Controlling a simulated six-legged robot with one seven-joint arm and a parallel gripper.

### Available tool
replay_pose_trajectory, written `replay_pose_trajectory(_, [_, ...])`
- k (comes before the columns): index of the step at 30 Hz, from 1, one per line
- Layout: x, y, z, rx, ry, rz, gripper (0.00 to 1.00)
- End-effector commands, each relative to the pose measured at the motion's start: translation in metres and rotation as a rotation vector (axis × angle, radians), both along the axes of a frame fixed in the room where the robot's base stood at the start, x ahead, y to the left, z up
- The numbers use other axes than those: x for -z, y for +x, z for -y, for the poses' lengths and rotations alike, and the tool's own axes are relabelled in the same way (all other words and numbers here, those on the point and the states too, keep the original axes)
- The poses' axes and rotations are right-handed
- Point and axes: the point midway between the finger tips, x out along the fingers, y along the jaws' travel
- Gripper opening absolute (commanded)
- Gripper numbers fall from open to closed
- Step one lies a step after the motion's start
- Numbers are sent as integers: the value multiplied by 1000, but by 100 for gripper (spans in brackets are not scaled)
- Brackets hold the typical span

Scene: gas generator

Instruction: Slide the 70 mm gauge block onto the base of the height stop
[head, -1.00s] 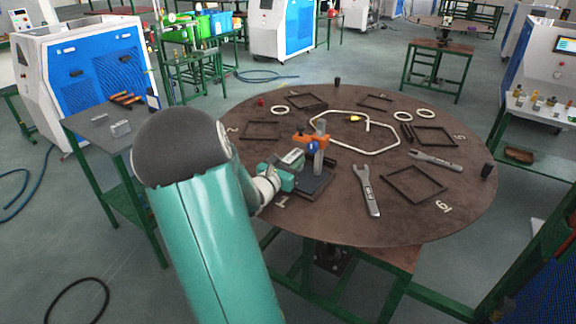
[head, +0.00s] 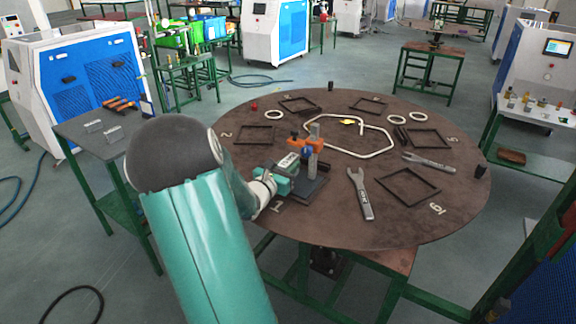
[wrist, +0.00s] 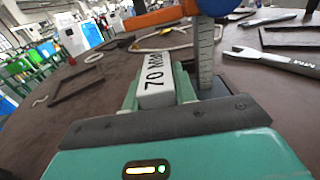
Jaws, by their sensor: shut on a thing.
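The 70 mm gauge block (wrist: 155,78) is a light grey block marked "70 MM", between the jaws of my gripper (wrist: 160,90) in the wrist view. In the head view my teal gripper (head: 283,175) is over the near side of the round table, beside the height stop. The height stop has a dark flat base (head: 311,188), a grey upright post (head: 313,150) and an orange arm (head: 301,142) with a blue knob (head: 308,149). The block is in front of the post and below the orange arm. I cannot tell whether the block touches the base.
The round brown table (head: 330,230) carries two wrenches, one (head: 361,195) right of the stop, plus dark square frames (head: 408,187), white rings and a bent white tube (head: 375,152). A small side table (head: 85,132) with grey blocks stands left of my arm.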

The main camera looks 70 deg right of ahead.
Motion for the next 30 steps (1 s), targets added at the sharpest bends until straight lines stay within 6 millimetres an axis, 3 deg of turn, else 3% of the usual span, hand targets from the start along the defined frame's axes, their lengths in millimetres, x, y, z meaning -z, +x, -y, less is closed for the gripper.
replay_pose_trajectory(2, [-1,0,0,0,-2,1,0])
replay_pose_trajectory(3, [-1,0,0,0,-2,1,35])
replay_pose_trajectory(6, [-1,0,0,0,-1,1,53])
replay_pose_trajectory(15, [1,0,-1,-1,2,0,53])
replay_pose_trajectory(19, [1,2,-11,-1,2,0,53])
replay_pose_trajectory(30, [0,15,-86,-4,1,1,53])
